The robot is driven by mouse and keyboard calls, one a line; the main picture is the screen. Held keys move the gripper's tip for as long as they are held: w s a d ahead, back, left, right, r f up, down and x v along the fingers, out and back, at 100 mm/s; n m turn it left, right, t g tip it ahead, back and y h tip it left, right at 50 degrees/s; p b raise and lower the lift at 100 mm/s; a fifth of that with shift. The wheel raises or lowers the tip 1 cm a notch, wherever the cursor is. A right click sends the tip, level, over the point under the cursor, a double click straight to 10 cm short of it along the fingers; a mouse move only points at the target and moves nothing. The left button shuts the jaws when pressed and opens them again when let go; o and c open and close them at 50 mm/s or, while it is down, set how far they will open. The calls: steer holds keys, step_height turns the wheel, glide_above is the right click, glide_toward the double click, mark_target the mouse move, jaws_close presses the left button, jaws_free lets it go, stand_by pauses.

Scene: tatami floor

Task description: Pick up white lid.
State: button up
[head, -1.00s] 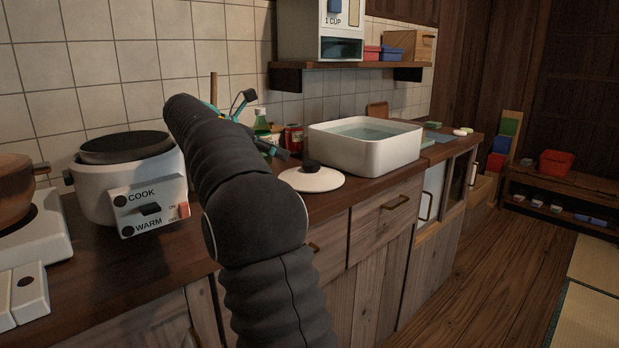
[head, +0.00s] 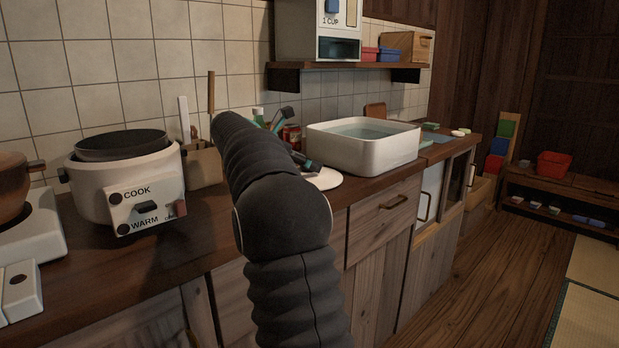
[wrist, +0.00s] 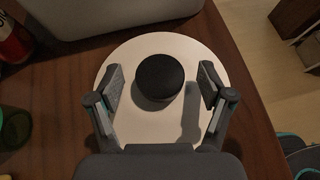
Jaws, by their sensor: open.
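The white lid (wrist: 157,123) is a round disc with a black knob (wrist: 160,78) on top. It lies on the wooden counter. In the wrist view my gripper (wrist: 161,86) is open above the lid, with one finger on each side of the knob and a gap on both sides. In the head view the lid (head: 326,181) shows only in part at the counter's front edge, to the right of my arm. My gripper (head: 293,140) shows partly beside it there, and the knob is hidden.
A white basin of water (head: 363,148) stands right behind the lid. A red can (head: 291,137) and a green bottle (head: 258,116) stand close by on the left. A rice cooker (head: 125,180) is at the left. The counter's front edge runs close to the lid.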

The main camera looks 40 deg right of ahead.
steer(key=c, duration=1.3)
